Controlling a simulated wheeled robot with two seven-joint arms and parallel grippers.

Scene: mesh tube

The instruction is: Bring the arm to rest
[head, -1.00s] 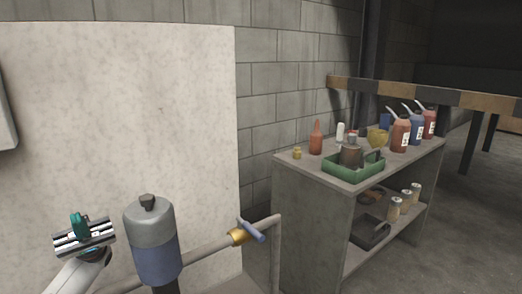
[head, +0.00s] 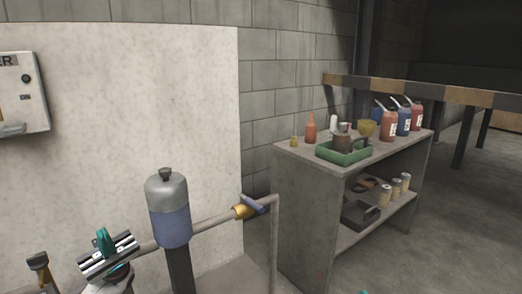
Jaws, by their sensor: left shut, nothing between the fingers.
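My left gripper (head: 104,240) is at the lower left of the head view. Its teal fingers are together, with nothing between them, and point upward. It is in front of the pale wall panel (head: 130,110), left of a grey and blue cylinder (head: 170,225) on a dark post. I see no gap between gripper and cylinder clearly enough to judge their distance. My right gripper does not show; a teal sliver at the bottom edge is too small to identify.
A shelf unit (head: 300,225) holds a green tray (head: 345,158), bottles and cans. A white box (head: 25,95) is at left. An orange and dark tool (head: 38,264) stands lower left.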

